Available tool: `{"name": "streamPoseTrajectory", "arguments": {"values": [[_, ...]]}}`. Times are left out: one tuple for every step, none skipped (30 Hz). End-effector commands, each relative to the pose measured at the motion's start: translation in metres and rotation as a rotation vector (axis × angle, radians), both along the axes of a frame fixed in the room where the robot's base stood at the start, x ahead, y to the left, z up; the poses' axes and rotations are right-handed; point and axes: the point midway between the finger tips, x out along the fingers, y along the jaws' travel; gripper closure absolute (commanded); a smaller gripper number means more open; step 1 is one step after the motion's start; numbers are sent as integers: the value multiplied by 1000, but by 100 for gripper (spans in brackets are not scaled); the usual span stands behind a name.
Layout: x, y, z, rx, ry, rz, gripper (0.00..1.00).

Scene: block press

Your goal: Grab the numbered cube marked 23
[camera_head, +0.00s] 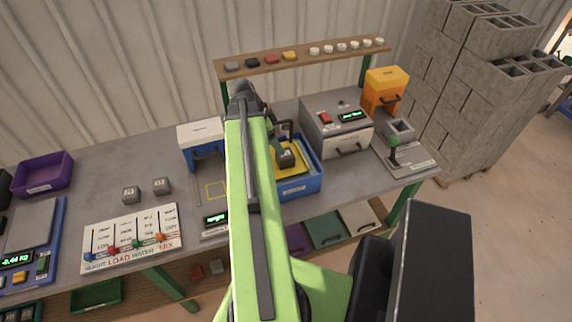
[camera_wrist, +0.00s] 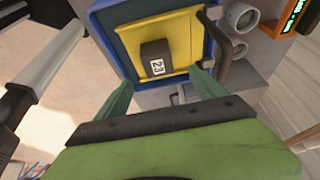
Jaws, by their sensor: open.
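The cube marked 23 (camera_wrist: 155,60) is dark grey with a white number label. It lies on a yellow surface inside a blue tray (camera_wrist: 103,20). In the head view the cube (camera_head: 286,158) shows just right of my arm, with the blue tray (camera_head: 300,186) around it. My gripper (camera_wrist: 160,92) is open, its two green fingers spread apart on the near side of the cube, with nothing between them. In the head view my arm hides the gripper's fingers in part.
Two other grey cubes (camera_head: 146,190) sit on the table at left. A blue and white machine (camera_head: 200,140) stands left of my arm. A shelf (camera_head: 300,56) runs above.

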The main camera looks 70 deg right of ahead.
Motion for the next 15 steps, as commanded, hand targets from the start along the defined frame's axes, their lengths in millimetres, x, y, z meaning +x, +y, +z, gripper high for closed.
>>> {"name": "streamPoseTrajectory", "arguments": {"values": [[-4, -3, -23, 0, 0, -1, 20], [-6, -5, -29, 0, 0, -1, 20], [-9, -7, -36, 0, 0, -1, 20], [-10, -8, -40, 0, 0, -1, 20], [-11, -9, -43, 0, 0, -1, 20], [-13, -10, -45, 0, 0, -1, 20], [-13, -11, -46, 0, 0, 0, 20], [-14, -11, -45, 0, 0, 0, 20], [-14, -11, -44, 0, 0, 1, 20], [-14, -11, -43, 0, 0, 1, 20], [-14, -11, -43, 0, 0, 1, 20], [-15, -11, -45, 0, 0, 1, 20], [-15, -12, -48, 0, 0, 0, 20], [-16, -12, -52, 0, 0, 0, 20], [-18, -12, -58, 0, 0, 0, 20]]}}
